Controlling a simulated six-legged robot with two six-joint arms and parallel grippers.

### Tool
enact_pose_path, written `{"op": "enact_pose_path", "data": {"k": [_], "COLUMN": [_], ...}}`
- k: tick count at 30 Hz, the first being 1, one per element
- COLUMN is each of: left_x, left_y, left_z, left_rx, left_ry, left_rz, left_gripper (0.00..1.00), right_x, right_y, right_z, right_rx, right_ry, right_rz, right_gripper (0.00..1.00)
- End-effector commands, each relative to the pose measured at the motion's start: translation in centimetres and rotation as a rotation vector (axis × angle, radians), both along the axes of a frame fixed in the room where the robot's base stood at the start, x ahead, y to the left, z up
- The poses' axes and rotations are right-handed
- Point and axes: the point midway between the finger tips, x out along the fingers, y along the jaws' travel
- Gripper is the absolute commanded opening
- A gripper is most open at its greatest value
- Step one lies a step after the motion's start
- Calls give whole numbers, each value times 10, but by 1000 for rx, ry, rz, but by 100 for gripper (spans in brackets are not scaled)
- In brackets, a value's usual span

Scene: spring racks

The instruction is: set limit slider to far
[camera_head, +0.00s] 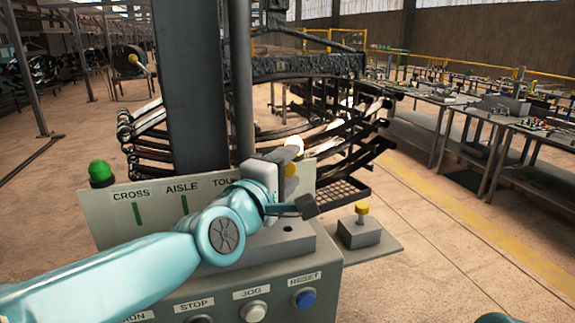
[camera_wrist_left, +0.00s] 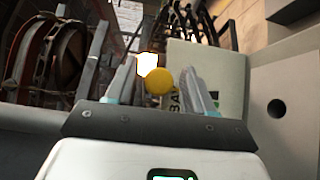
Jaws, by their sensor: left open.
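The grey console has an upright panel (camera_head: 160,208) with the labels CROSS, AISLE and a third partly hidden one, with green marks below. My left arm crosses in front of it, and my left gripper (camera_head: 286,188) is at the panel's right end. A round yellow knob (camera_head: 291,169) shows just beyond the gripper. In the left wrist view, my left gripper (camera_wrist_left: 160,80) is open, and a yellow knob (camera_wrist_left: 158,81) appears between its fingers. I cannot tell whether they touch it. No slider marked LIMIT or FAR is readable. My right gripper is not in view.
The console front has a white JOG button (camera_head: 253,311) and a blue RESET button (camera_head: 305,298). A green dome (camera_head: 101,172) is at the panel's left. A yellow-topped grey block (camera_head: 359,233) stands at right. A dark column (camera_head: 190,80) rises behind; floor at right is clear.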

Motion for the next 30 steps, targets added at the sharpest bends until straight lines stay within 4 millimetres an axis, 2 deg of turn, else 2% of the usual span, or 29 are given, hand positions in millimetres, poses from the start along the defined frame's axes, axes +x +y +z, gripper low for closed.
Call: {"op": "enact_pose_path", "data": {"k": [7, 8, 12, 13, 18, 25, 30], "left_x": [2, 2, 2, 2, 2, 11, 11], "left_y": [0, 0, 0, 0, -3, -29, -29], "left_z": [0, 0, 0, 0, 1, 2, 1], "left_rx": [0, 0, 0, 0, 0, 0, -1], "left_ry": [0, 0, 0, 0, 0, 0, -2], "left_rz": [0, 0, 0, 1, 0, 0, 1], "left_gripper": [53, 50, 4, 0, 0, 0, 0], "right_x": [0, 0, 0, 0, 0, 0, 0], "right_y": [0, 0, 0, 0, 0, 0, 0], "right_z": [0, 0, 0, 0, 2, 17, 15], "right_rx": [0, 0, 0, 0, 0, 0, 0], "right_ry": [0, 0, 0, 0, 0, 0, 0], "right_rz": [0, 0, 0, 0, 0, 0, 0], "right_gripper": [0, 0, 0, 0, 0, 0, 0]}}
